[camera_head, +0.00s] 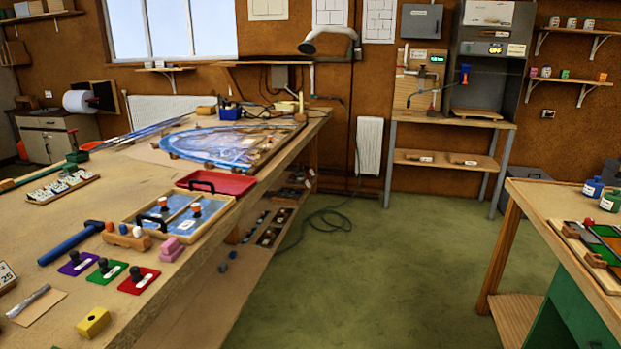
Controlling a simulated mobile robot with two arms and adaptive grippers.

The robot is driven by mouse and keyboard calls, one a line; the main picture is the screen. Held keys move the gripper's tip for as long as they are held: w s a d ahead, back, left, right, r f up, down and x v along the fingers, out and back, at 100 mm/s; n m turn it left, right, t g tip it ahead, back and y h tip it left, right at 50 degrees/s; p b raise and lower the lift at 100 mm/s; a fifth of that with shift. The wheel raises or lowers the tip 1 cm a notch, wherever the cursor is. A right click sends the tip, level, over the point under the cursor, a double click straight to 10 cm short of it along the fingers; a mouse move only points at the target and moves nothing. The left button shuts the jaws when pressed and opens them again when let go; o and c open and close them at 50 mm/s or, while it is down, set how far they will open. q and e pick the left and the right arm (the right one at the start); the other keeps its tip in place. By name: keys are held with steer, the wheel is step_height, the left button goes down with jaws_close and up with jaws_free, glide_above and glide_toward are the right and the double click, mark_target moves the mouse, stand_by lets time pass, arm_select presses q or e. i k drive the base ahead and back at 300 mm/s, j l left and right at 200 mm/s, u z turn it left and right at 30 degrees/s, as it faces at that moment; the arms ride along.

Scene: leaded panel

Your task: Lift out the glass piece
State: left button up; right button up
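Several things here look like glass, and I cannot tell which one the task means. A wooden tray (223,205) on the left bench holds blue panes with dark handles and orange-topped knobs. In front of it lie a purple square (72,267), a green square (108,274) and a red square (138,283), each with a black knob. Farther back on the bench lies a large blue leaded panel (215,145). On the right bench, a frame (597,251) holds green and orange panes, cut off by the picture edge. Neither of my grippers is in view.
The left bench (120,187) also carries a blue hammer (70,243), a red tray (215,182), a yellow block (93,322) and a pink block (172,250). Blue and green bottles (593,188) stand on the right bench (541,202). The green floor (400,270) between the benches is clear.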

mark_target(269, 142)
steer(key=i+z, duration=0.25)
steer(key=i, duration=1.6)
